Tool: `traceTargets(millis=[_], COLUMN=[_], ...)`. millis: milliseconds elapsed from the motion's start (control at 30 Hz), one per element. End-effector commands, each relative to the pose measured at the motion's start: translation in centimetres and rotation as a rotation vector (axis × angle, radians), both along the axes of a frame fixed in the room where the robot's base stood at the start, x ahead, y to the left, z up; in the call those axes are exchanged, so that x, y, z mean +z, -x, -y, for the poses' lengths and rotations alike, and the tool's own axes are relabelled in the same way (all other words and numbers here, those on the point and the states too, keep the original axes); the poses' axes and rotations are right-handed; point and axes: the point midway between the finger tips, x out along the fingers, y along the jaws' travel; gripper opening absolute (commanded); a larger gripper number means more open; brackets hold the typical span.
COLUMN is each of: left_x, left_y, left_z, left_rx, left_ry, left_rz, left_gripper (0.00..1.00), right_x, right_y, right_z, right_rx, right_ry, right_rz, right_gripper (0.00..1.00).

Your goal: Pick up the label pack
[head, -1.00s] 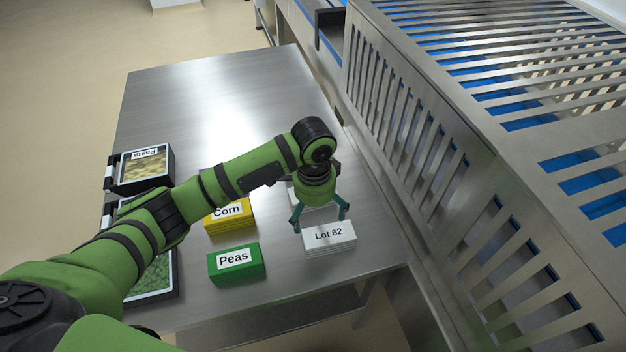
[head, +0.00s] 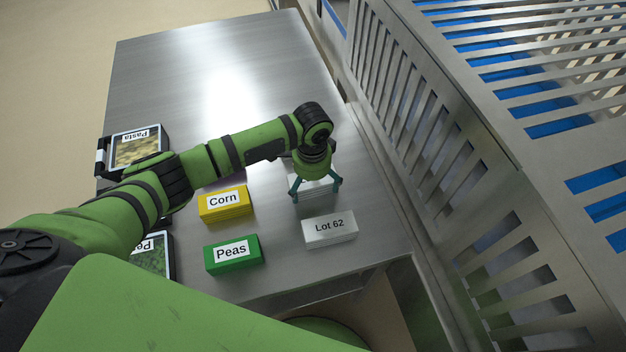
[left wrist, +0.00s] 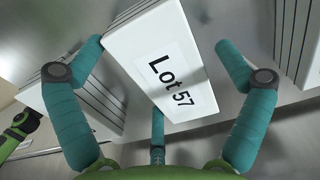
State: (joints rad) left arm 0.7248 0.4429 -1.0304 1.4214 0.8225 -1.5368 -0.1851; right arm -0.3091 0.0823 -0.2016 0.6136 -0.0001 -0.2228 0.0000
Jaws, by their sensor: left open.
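Several label packs stand on the steel table. A white pack printed "Lot 57" (left wrist: 165,70) lies between the spread fingers of my left gripper (left wrist: 158,55) in the left wrist view. In the head view, my left gripper (head: 315,187) points down at a white pack (head: 314,199) behind the "Lot 62" pack (head: 330,227); the gripper partly hides it and its print. The fingers are open, and I see no clear contact. The yellow "Corn" pack (head: 225,204) and green "Peas" pack (head: 233,255) stand to the left. My right gripper is not in view.
Trays marked "Pasta" (head: 137,148) and one with green contents (head: 150,258) lie at the table's left edge, partly behind my arm. A slotted metal guard (head: 430,120) rises along the right side. The back of the table (head: 215,60) is clear.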

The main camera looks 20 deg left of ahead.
Motion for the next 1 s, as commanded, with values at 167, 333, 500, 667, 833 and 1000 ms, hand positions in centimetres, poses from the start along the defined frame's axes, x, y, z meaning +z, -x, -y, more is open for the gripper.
traceTargets(millis=[167,333,500,667,833,1000], left_x=[-0.1,0.0,0.0,0.0,0.4,2.4], left_y=[0.0,0.0,0.0,0.0,0.0,-0.1], left_z=[0.1,0.1,0.1,0.1,0.1,0.1], left_rx=[-0.001,-0.001,-0.001,-0.001,-0.001,-0.002], left_ry=[0.001,0.001,0.002,0.002,0.002,0.004], left_rz=[0.001,0.001,0.001,0.0,0.002,0.004], left_gripper=[1.0,0.44,0.34,0.34,0.34,0.34], right_x=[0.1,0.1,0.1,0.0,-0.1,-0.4], right_y=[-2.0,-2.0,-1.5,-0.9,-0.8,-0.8], right_z=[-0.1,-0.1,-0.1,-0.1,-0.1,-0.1], right_rx=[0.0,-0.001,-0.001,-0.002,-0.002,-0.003], right_ry=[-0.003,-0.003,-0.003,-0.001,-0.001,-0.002], right_rz=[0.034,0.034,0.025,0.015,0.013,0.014], right_gripper=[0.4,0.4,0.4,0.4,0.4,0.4])
